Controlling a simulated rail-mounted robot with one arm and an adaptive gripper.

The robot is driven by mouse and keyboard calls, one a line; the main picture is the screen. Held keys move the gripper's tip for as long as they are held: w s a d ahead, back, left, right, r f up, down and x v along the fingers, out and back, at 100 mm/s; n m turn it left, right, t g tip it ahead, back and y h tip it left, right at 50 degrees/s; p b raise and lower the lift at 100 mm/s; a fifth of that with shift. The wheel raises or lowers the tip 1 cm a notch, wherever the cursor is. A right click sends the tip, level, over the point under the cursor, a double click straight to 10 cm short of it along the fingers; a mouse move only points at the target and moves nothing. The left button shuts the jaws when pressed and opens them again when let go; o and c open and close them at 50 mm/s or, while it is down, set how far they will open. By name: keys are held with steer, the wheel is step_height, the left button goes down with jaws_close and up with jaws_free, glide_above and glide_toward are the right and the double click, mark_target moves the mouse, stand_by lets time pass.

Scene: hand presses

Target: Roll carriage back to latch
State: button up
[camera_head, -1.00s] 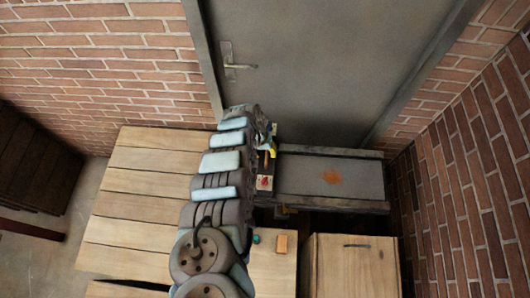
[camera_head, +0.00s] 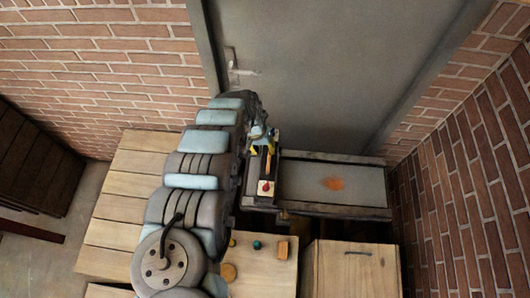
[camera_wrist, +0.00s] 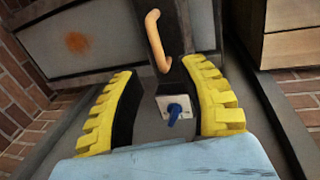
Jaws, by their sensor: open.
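The carriage (camera_head: 263,171) is a dark bar across the left end of the press bed (camera_head: 302,199). A red knob (camera_head: 266,187) on a pale plate sits at its near end. In the wrist view the carriage (camera_wrist: 178,40) carries an orange curved handle (camera_wrist: 156,38). A blue knob (camera_wrist: 174,114) on a white plate shows between my gripper's fingers. My gripper (camera_wrist: 160,68) is open, with yellow ribbed fingers either side of the carriage line. The handle is ahead of the fingertips, with nothing gripped. In the head view my arm partly hides the gripper. I cannot make out a latch.
The bed has an orange stain (camera_head: 334,184). A grey door (camera_head: 320,80) stands behind the press and brick walls (camera_head: 480,190) close in right and left. A wooden cabinet (camera_head: 352,270) and a small wooden top (camera_head: 262,272) with loose blocks stand in front. Wooden planks (camera_head: 130,190) lie left.

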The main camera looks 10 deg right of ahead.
steer(key=shift+a+r, duration=0.25)
steer(key=shift+r, duration=0.85)
steer(key=shift+a+r, duration=0.2)
steer(key=shift+r, duration=0.9)
steer(key=shift+w, duration=0.1)
